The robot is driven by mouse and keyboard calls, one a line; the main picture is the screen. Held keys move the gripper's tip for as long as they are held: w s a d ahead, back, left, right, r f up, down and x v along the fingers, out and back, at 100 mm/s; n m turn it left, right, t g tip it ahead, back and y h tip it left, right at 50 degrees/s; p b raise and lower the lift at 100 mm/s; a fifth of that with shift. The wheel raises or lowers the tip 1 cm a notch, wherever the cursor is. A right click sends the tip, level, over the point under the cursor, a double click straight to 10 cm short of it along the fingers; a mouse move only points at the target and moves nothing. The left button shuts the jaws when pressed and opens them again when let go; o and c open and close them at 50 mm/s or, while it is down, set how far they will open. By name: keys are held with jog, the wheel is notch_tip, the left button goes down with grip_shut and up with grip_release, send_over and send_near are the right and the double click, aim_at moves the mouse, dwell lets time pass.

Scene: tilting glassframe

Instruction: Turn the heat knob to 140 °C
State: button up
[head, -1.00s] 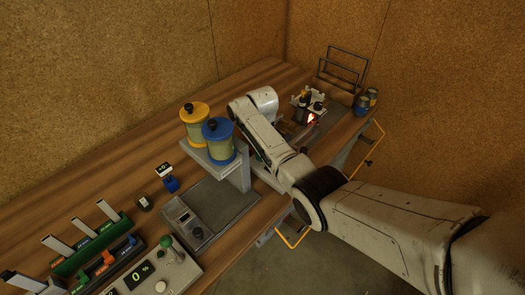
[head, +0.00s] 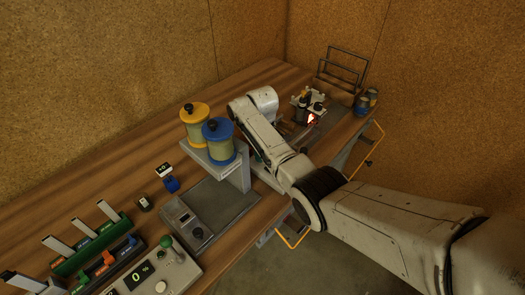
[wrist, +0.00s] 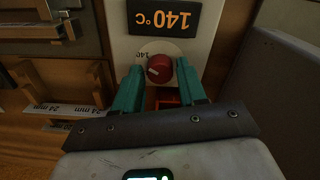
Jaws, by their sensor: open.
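The red heat knob (wrist: 160,68) sits on a pale panel in the wrist view, with a white pointer mark on its face. The display (wrist: 163,18) beside it reads 140 °C, upside down in this view. A small printed 140 (wrist: 146,55) shows at the knob's edge. My gripper (wrist: 159,72) is open, with one teal finger on each side of the knob. I cannot tell whether the fingers touch it. In the head view my arm hides the gripper and the knob.
A wooden rack with 24 mm labels (wrist: 75,109) lies left of the gripper in the wrist view, and a grey block (wrist: 287,85) stands at right. In the head view, yellow (head: 195,124) and blue-capped (head: 218,143) spools stand left of my arm.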

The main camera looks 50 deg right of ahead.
notch_tip(320, 180, up, 11)
jog(key=b, duration=0.1)
jog(key=shift+b, duration=0.3)
jog(key=shift+f, duration=0.2)
dwell(0.4)
